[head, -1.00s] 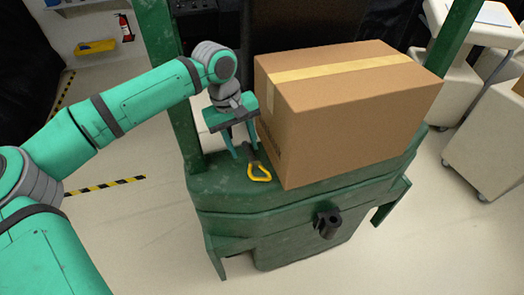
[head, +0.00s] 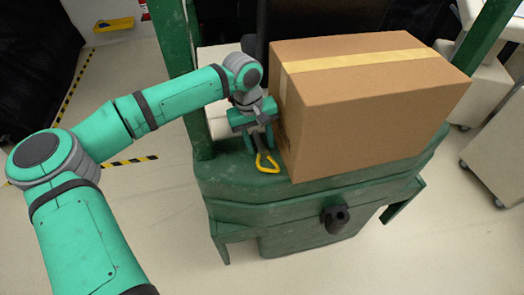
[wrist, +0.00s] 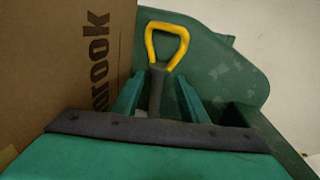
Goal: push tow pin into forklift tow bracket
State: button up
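The tow pin has a yellow loop handle (head: 259,162) and a dark shaft. It lies on the green forklift's rear deck, left of the cardboard box. In the wrist view its dark shaft (wrist: 157,88) lies between my two fingers, with a gap on each side, and the yellow loop points away from the palm. My gripper (head: 258,147) reaches down over the shaft and is open. The far end of the shaft is hidden behind the palm. The black tow bracket (head: 336,219) is fixed low on the forklift's rear face, right of and below the pin.
The large cardboard box (head: 365,110) stands on the deck close to the right of my gripper. A green post (head: 175,60) rises to the left. Pale carts (head: 500,150) stand at the right. The floor (head: 180,215) left of the forklift is clear.

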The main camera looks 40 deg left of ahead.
aim_at(262, 149)
jog(key=shift+w+f, duration=0.2)
jog(key=shift+f, duration=0.6)
jog(key=shift+w+f, duration=0.15)
jog(key=shift+f, duration=0.6)
jog(key=shift+d, duration=0.1)
grip_shut()
jog(key=shift+r, duration=0.1)
